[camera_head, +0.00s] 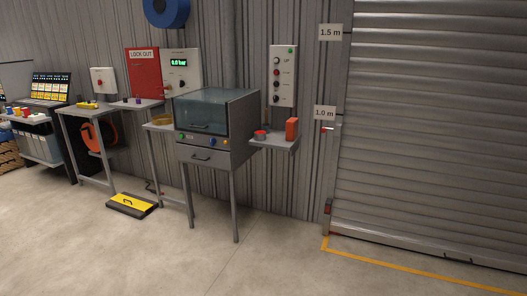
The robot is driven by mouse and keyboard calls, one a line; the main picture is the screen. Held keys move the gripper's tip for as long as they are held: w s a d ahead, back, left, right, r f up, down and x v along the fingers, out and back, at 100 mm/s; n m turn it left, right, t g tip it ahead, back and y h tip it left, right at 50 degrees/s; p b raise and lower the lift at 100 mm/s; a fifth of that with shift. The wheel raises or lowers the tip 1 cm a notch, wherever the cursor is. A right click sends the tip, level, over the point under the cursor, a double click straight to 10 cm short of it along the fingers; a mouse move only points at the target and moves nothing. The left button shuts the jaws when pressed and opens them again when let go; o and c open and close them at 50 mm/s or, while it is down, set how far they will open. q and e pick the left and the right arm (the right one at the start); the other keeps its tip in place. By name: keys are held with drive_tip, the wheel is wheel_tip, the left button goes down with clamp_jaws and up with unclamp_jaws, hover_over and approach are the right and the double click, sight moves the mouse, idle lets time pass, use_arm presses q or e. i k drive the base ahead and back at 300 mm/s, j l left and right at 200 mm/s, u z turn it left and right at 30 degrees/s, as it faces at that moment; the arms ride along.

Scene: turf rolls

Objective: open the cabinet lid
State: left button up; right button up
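A grey cabinet (237,128) stands on legs against the corrugated wall, near the middle of the head view. Its sloped, glazed lid (203,108) looks shut, with a dark handle along its lower part. Below the lid is a front panel with green, blue and orange buttons (206,140). Under that is a drawer-like front (203,156) with a dark handle. Neither of my grippers is in view.
A shelf (283,142) with red and orange items adjoins the cabinet's right. Small tables (140,105) stand to its left, with a yellow-topped floor box (132,204) before them. A roller door (430,130) fills the right. The floor in front is clear.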

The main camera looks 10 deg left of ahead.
sight(216, 110)
drive_tip(key=i+j+u, duration=0.2)
drive_tip(key=i+u, duration=0.15)
drive_tip(key=i, duration=0.55)
drive_tip(key=i+u, duration=0.35)
drive_tip(key=i, duration=0.55)
